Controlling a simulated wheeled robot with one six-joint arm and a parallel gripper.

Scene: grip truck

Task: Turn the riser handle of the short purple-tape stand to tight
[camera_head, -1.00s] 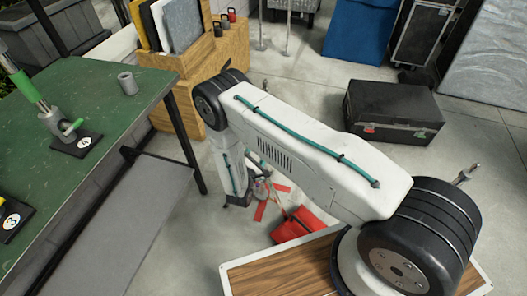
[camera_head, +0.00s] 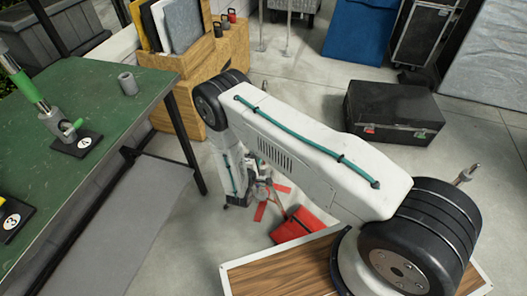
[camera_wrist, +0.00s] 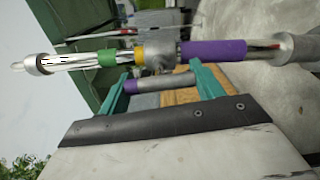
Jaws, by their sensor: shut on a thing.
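In the wrist view, the stand's tube runs across the picture, with purple tape (camera_wrist: 215,50) on its right part, and a green band (camera_wrist: 107,57) and yellow band (camera_wrist: 140,54) on its left part. A grey collar (camera_wrist: 160,56) sits between the yellow band and the purple tape. The riser handle (camera_wrist: 165,82) is a grey bar with a purple end, lying beside the tube. My gripper (camera_wrist: 162,86) has its teal fingers at either end of this bar and is shut on it. In the head view my arm hides most of the stand; red legs (camera_head: 262,210) show below.
A red bag-like thing (camera_head: 300,224) lies on the floor beside the legs. A green-topped table (camera_head: 95,110) with a clamp stand marked 4 is at the left. A black case (camera_head: 393,108) sits on the floor at the right.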

